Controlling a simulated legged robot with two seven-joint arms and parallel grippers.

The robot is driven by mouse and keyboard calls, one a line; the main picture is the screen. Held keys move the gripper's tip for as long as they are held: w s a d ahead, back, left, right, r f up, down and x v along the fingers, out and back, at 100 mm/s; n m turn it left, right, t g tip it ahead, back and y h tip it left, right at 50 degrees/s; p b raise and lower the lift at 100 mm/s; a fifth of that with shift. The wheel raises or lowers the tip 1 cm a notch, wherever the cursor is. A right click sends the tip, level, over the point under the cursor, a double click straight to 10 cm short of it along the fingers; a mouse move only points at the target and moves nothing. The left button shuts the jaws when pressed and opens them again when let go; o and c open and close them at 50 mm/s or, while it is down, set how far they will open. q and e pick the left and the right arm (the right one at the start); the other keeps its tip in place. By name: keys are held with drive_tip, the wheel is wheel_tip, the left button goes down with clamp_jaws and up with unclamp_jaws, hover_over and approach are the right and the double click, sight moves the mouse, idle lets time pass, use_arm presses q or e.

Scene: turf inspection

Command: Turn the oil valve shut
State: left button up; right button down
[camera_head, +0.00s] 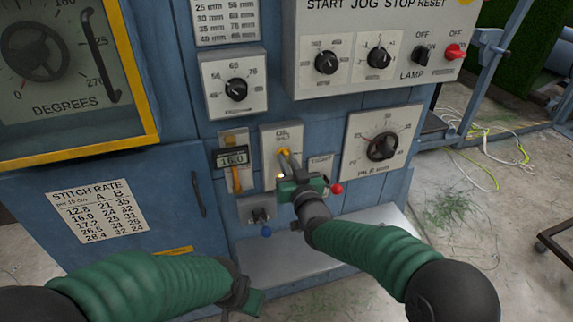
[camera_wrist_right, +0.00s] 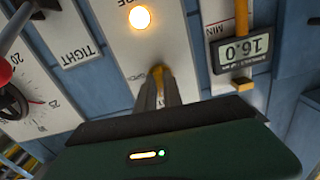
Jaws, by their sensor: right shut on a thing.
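The oil valve has a pale plate (camera_head: 268,134) marked OIL on the blue machine front, with a yellow lever (camera_head: 284,153) on it. My right gripper (camera_head: 289,174) is at this plate. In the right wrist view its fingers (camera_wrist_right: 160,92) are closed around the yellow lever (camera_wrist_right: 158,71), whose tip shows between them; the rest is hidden. A round lamp (camera_wrist_right: 140,17) glows on the same plate. My left gripper (camera_head: 241,294) hangs low in front of the machine, away from the valve, and its jaws are too unclear to read.
Left of the valve is a gauge reading 16.0 (camera_head: 233,157). Right of it are a TIGHT label (camera_head: 320,163), a red-knobbed lever (camera_head: 337,188) and a large dial (camera_head: 382,147). A blue-knobbed switch (camera_head: 264,230) sits below. A pale ledge (camera_head: 285,255) juts out underneath.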

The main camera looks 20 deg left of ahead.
drive_tip(key=shift+s+f+n, duration=0.1)
drive_tip(key=shift+f+n, duration=0.35)
drive_tip(key=shift+n, duration=0.15)
drive_tip(key=c, duration=1.5)
unclamp_jaws()
drive_tip(key=shift+r, duration=0.3)
drive_tip(key=v, duration=1.6)
drive_tip(key=shift+s+d, duration=0.3)
